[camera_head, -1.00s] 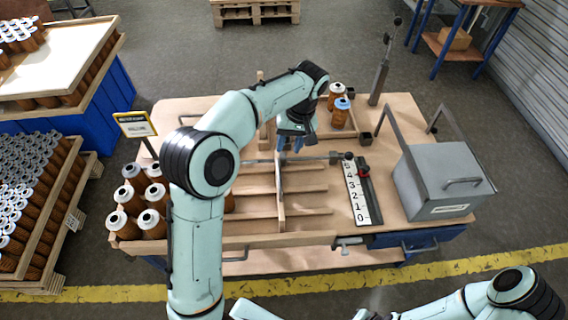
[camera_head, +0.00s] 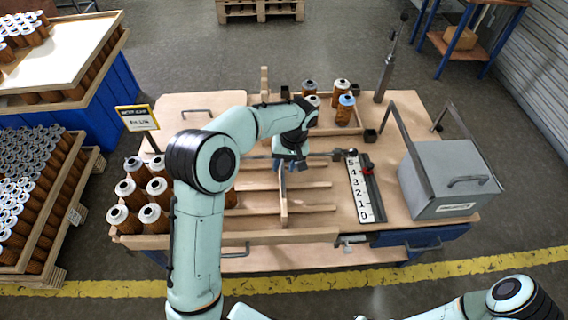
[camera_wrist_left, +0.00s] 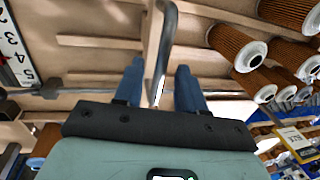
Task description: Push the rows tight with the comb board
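The comb board (camera_head: 284,200), a wooden spine with several slats crossing it, lies at the middle of the bench. My left gripper (camera_head: 292,165) is over the spine, pointing down. In the left wrist view my two blue fingers (camera_wrist_left: 160,90) are apart, with a curved grey metal handle (camera_wrist_left: 167,40) between them. A gap shows beside the left finger, and contact with the handle is unclear. Orange-brown filter cartridges (camera_head: 126,190) with pale caps stand in rows at the bench's left, partly hidden by my arm. They also show in the left wrist view (camera_wrist_left: 237,48). My right gripper is out of view.
A numbered scale (camera_head: 360,192) with a dark rail lies right of the board. A grey lidded box (camera_head: 440,178) stands at the bench's right. Several more cartridges (camera_head: 345,110) stand at the back near a dark post (camera_head: 386,72). A sign (camera_head: 134,118) rises at the back left.

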